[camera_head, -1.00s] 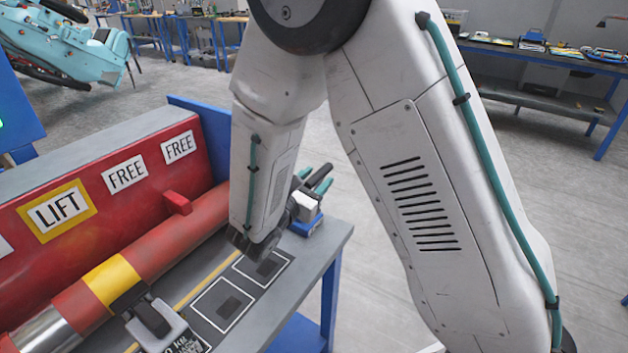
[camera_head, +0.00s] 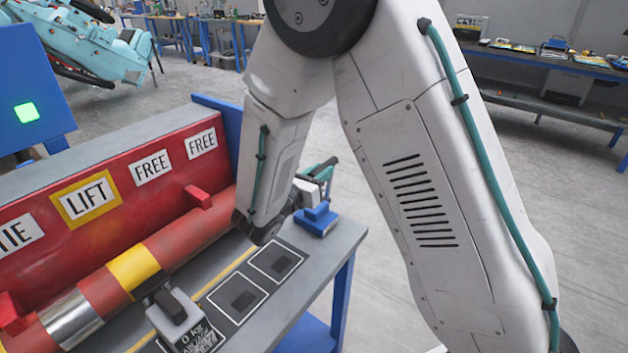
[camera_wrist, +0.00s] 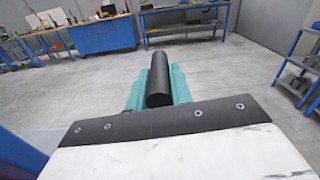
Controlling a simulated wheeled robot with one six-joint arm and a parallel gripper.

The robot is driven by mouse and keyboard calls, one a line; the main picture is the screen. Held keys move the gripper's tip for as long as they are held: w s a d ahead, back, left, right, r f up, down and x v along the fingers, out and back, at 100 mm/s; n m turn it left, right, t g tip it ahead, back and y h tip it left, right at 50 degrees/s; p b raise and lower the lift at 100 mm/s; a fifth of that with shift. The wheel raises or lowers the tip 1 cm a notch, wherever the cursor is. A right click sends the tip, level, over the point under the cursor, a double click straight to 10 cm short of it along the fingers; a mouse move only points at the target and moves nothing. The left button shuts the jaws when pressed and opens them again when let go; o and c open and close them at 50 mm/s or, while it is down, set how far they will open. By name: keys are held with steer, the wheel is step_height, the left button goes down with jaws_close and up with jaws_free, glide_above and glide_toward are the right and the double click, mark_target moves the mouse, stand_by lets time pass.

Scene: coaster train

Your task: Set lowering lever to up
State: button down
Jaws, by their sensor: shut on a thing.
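The lowering lever has a blue base (camera_head: 316,220) at the far right end of the grey bench in the head view. Its black handle shows in the wrist view as a dark cylinder (camera_wrist: 158,80) between teal fingers. My gripper (camera_head: 322,170) is shut on the handle, just above the blue base. My forearm and wrist hide part of the lever in the head view, so its exact tilt and its joint with the base are hard to tell.
The grey bench (camera_head: 322,262) carries a red and yellow cylinder (camera_head: 132,268), a red panel (camera_head: 120,192) with LIFT and FREE labels, and a black-and-grey clamp-like part (camera_head: 172,312). A green light (camera_head: 26,113) glows at left. Floor right of the bench is clear.

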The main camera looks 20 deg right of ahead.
steer(key=shift+w+a, duration=0.5)
steer(key=shift+w, duration=0.25)
steer(key=shift+w+a, duration=0.45)
steer(key=shift+w, duration=0.25)
steer(key=c, duration=1.3)
jaws_free()
steer(key=shift+o, duration=0.2)
steer(key=v, duration=0.7)
steer(key=shift+s+a, duration=0.25)
steer(key=shift+a, duration=0.05)
